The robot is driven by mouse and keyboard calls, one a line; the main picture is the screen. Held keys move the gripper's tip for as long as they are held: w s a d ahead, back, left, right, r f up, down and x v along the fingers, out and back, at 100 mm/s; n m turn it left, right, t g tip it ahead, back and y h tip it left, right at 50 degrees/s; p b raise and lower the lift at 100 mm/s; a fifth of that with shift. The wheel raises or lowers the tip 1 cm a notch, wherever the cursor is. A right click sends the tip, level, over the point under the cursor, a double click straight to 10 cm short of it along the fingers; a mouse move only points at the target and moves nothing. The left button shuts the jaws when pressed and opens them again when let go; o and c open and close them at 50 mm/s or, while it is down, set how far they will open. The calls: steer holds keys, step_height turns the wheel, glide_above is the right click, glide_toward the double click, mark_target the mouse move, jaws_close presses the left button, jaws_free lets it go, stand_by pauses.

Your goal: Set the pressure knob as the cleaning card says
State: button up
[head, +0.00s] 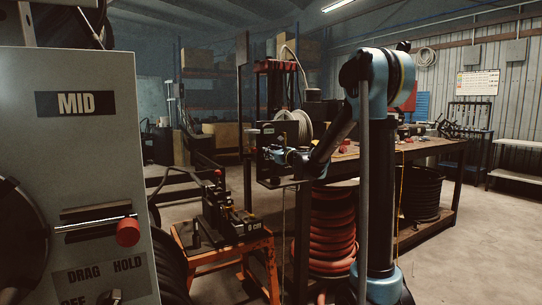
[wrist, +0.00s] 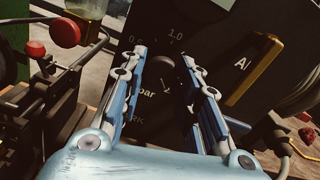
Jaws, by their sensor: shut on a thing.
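The pressure knob (wrist: 162,74) is a round dark knob on a black panel (wrist: 215,45), between my gripper's fingers (wrist: 166,62) in the wrist view. Marks 0.5 and 1.0 and the word bar are around it. My gripper is shut on the knob, one finger on each side. The exact pointer setting cannot be read. In the head view my gripper (head: 284,155) is at the dark panel (head: 277,134) by the bench, and the knob is too small to make out there. I cannot make out a cleaning card in either view.
In the wrist view, a yellow-edged lettered plate (wrist: 252,72) is right of the knob and a red knob (wrist: 67,32) is at the upper left. In the head view, a grey cabinet (head: 85,150) marked MID, DRAG and HOLD fills the left.

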stand_by(0.5)
steer(key=o, duration=1.1)
steer(key=v, duration=1.2)
steer(key=shift+w, duration=0.1)
